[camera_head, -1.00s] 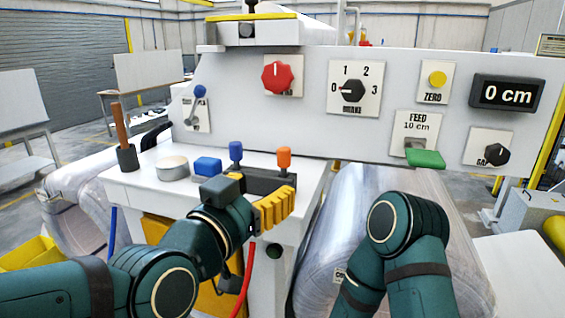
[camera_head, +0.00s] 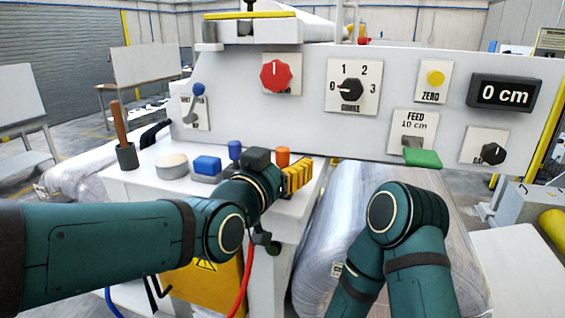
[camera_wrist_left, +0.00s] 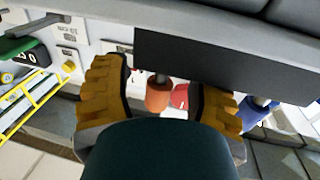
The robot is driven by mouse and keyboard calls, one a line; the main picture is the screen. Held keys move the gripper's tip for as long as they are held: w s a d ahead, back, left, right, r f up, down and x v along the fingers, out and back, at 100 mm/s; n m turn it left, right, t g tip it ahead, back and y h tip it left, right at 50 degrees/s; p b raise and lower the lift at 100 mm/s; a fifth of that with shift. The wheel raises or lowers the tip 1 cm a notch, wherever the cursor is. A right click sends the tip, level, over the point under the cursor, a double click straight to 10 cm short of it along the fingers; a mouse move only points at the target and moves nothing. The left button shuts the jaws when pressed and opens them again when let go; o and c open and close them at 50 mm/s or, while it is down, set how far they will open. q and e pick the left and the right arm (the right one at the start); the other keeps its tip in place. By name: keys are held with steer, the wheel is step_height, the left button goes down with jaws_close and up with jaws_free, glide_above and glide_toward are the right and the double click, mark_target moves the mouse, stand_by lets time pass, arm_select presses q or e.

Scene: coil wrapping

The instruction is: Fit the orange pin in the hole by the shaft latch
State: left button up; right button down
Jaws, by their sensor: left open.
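The orange pin (camera_head: 283,155) stands upright, its top showing just behind my left gripper's yellow fingers. My left gripper (camera_head: 297,176) is open. In the left wrist view, the orange pin (camera_wrist_left: 158,97) lies between the two spread fingers (camera_wrist_left: 163,104), with gaps visible. The dark block (camera_wrist_left: 215,60) shows beside it there; my gripper mostly hides this block in the head view. A blue-knobbed lever (camera_head: 198,90) on a small plate at the panel's left looks like the shaft latch; its label and hole are not clear. My right arm is at the right, its gripper out of sight.
A blue pin (camera_head: 235,149) stands left of the orange one. A blue block (camera_head: 207,165), a round pale disc (camera_head: 171,166) and a dark cup with a brown stick (camera_head: 127,156) share the white table. The white panel (camera_head: 300,125) rises behind; a wrapped roll (camera_head: 350,200) lies right.

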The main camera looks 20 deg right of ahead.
arm_select(q)
jaws_close()
